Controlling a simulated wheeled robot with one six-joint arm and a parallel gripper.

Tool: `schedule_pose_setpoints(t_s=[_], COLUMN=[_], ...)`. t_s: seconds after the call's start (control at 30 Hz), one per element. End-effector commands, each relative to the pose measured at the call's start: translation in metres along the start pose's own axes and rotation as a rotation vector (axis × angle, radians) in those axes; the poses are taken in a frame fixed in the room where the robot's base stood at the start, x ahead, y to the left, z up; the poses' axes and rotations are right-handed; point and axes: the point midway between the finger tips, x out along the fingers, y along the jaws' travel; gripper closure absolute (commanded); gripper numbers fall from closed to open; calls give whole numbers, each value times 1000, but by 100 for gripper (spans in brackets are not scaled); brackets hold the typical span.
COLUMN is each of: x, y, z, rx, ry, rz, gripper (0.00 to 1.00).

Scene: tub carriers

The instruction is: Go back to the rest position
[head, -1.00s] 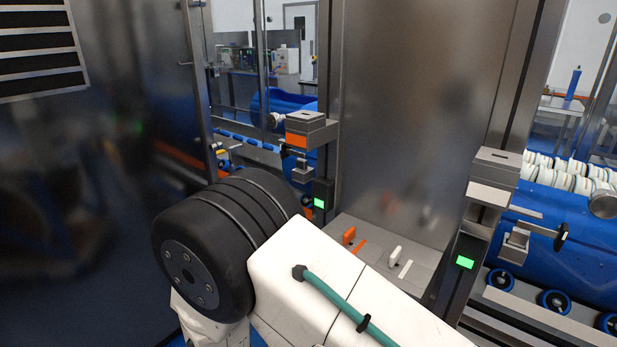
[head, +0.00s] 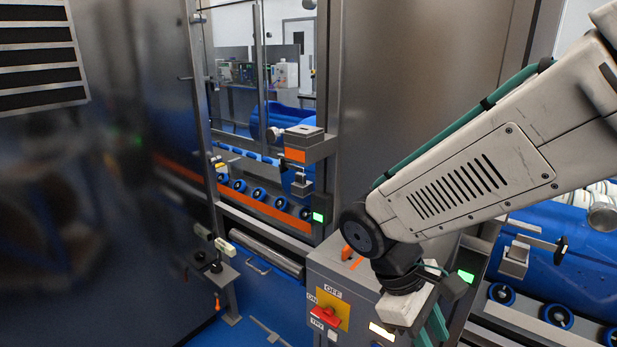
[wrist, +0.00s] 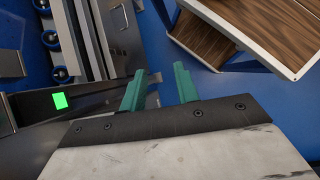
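My gripper (wrist: 160,90) shows in the wrist view with its two green fingers apart and nothing between them. In the head view my gripper (head: 432,330) hangs at the lower right, in front of the grey control cabinet, its fingers pointing down. My white arm reaches in from the right edge and hides part of the steel panel and the right-hand machine.
A grey control cabinet with a red switch (head: 325,316) on a yellow plate stands at the lower middle. A blue roller conveyor (head: 262,197) lies behind glass. A wood-topped table (wrist: 236,36) is at the upper right in the wrist view. Blue floor shows between.

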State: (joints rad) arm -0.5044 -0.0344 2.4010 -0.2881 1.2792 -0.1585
Motion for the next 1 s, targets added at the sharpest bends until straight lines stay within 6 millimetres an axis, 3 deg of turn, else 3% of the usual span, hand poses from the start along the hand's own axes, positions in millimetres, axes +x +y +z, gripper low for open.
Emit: schedule_pose_setpoints(t_s=[0.03, 0.3, 0.6, 0.73, 1.0], x=[-4, -18, -28, -30, -29], y=[1, -3, 3, 8, 10], z=[16, 77, 132, 144, 144], rx=[95, 511, 760, 814, 822], ry=[57, 320, 539, 574, 569], rz=[-46, -257, -300, -292, -294], gripper=[69, 69, 69, 69, 69])
